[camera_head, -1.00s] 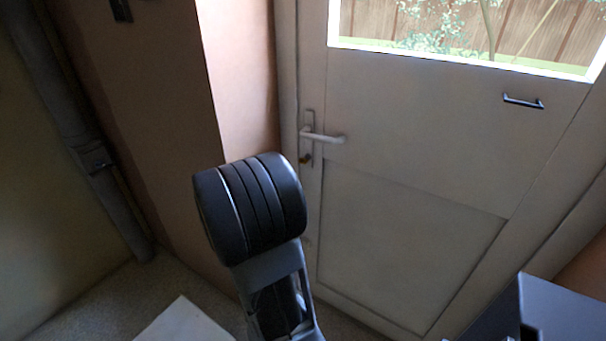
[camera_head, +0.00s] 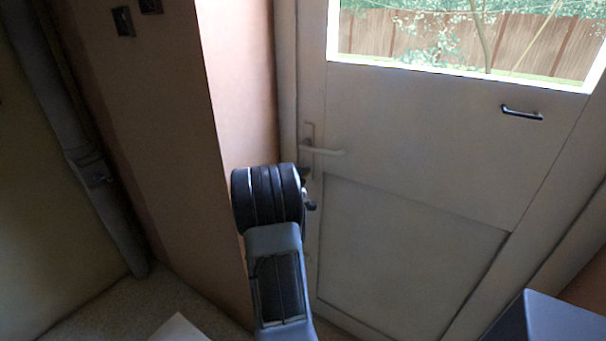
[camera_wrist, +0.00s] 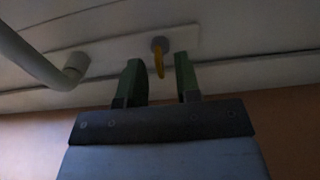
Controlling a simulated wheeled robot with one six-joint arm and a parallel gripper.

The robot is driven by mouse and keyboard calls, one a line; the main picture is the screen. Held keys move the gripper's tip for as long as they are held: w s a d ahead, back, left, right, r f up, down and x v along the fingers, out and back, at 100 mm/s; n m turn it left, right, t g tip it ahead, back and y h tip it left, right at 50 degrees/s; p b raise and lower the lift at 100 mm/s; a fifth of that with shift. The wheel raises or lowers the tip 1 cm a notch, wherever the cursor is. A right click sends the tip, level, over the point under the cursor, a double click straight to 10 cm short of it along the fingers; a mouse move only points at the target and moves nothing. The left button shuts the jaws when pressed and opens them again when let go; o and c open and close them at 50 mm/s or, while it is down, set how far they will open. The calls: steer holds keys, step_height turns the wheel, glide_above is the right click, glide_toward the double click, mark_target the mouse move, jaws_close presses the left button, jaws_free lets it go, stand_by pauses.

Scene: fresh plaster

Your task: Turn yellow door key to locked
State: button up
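The yellow key (camera_wrist: 159,64) sits in a round lock on the door's lock plate (camera_wrist: 115,57) in the wrist view. My gripper (camera_wrist: 161,78) is open there, with one green-sided finger on each side of the key and a gap to both. In the head view my gripper (camera_head: 309,190) is mostly hidden behind my arm, close to the door below the handle, and the key is hidden.
The pale door (camera_head: 420,130) has a window on top, a small dark pull (camera_head: 521,112) and a recessed lower panel. A pinkish wall (camera_head: 240,90) stands close to my arm's left. A pipe (camera_head: 95,170) runs down the far left.

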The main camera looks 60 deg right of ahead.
steer(key=shift+d, duration=1.1)
jaws_close()
